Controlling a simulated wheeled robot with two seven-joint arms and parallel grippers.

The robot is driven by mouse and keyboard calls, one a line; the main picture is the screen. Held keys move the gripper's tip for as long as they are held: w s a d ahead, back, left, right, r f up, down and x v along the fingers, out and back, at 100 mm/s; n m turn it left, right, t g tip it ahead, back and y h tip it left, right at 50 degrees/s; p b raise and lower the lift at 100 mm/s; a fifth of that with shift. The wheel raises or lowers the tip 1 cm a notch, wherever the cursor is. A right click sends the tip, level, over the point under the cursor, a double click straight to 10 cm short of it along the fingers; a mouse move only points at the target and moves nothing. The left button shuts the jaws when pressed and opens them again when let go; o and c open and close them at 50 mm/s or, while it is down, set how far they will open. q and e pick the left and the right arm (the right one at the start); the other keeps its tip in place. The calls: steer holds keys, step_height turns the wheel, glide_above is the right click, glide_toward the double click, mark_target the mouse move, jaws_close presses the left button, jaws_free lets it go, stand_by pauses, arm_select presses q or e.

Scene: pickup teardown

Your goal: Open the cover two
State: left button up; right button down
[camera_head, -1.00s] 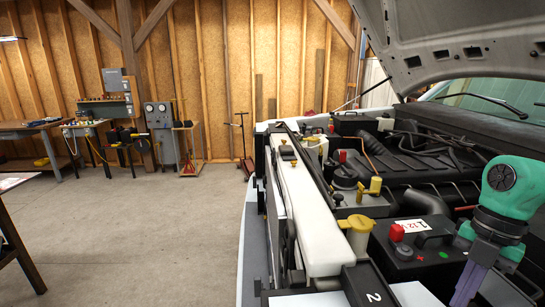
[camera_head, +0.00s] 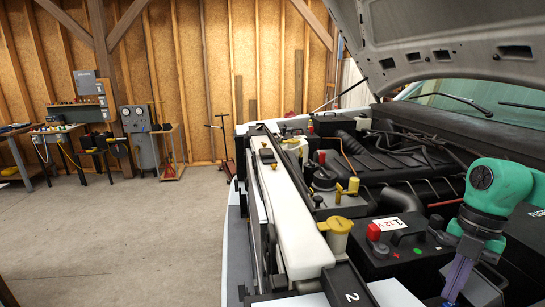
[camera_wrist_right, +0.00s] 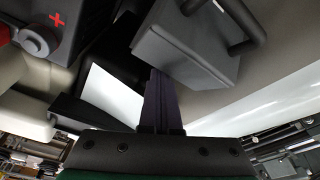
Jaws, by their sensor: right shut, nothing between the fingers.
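A black cover marked with a white 2 (camera_head: 345,282) sits at the bottom of the head view, at the front of the truck's engine bay; it looks closed. My right gripper (camera_head: 455,283) is at the bottom right of the head view, to the right of the cover and apart from it, its purple fingers pointing down. In the right wrist view the fingers (camera_wrist_right: 160,100) are together and empty. They point toward a grey box with a dark handle (camera_wrist_right: 190,45); I cannot tell whether they touch it. My left gripper is not in view.
A black battery (camera_head: 385,262) with a red terminal cap stands between the cover and my right gripper. A white tank with a yellow cap (camera_head: 336,228) lies behind the cover. The raised hood (camera_head: 440,35) hangs above. Concrete floor (camera_head: 120,240) is open at left.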

mark_target(491, 269)
steer(key=shift+d+r, duration=0.2)
steer(key=shift+d, duration=0.15)
steer(key=shift+w+d+p, duration=0.2)
steer(key=shift+d+p, duration=0.55)
steer(key=shift+d, duration=0.5)
steer(key=shift+d+r+p, duration=0.15)
steer(key=shift+d+p, duration=0.25)
steer(key=shift+d, duration=0.25)
steer(key=shift+w+d+r+p, duration=0.1)
steer(key=shift+d+p, duration=0.35)
steer(key=shift+d, duration=0.6)
steer(key=shift+w+d+r+p, duration=0.1)
steer(key=shift+d+p, duration=0.35)
steer(key=shift+d, duration=0.6)
